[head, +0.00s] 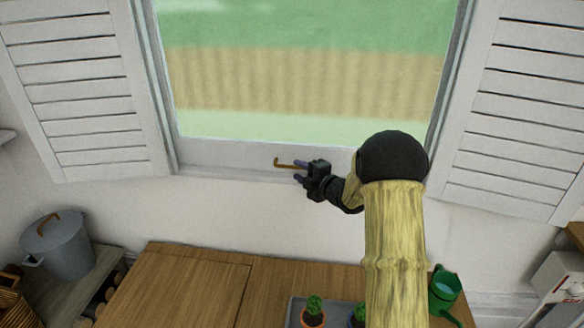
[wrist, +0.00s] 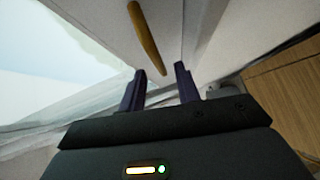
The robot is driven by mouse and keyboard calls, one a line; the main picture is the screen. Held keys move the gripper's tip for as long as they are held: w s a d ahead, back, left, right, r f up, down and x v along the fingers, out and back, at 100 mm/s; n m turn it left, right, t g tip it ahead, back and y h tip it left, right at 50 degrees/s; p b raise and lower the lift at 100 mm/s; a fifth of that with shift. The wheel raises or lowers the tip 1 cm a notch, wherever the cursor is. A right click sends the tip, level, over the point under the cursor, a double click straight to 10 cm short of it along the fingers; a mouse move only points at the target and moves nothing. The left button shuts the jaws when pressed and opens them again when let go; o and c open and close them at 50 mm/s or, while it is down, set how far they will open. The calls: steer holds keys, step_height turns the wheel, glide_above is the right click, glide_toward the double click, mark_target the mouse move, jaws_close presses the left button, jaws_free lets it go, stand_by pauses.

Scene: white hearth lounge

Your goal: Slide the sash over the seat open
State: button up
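The window sash (head: 250,153) has a pale frame and stands above a wooden-topped seat (head: 185,285); it looks shut, with its bottom rail down at the sill. A thin brass handle (head: 290,163) is on its bottom rail, and shows in the wrist view (wrist: 146,36) as a slanted bar. My gripper (head: 299,172) is at the right part of the handle. In the wrist view, my gripper's two purple fingers (wrist: 160,74) are apart, with the handle's near end between their tips. I cannot tell if they touch it.
White louvred shutters flank the window, left (head: 85,95) and right (head: 515,100). A tray (head: 294,311) with potted cacti (head: 314,313) and a green watering can (head: 445,290) are on or near the seat. A grey lidded pot (head: 60,248) stands left.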

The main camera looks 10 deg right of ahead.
mark_target(294, 168)
steer(key=shift+x, duration=2.3)
jaws_close()
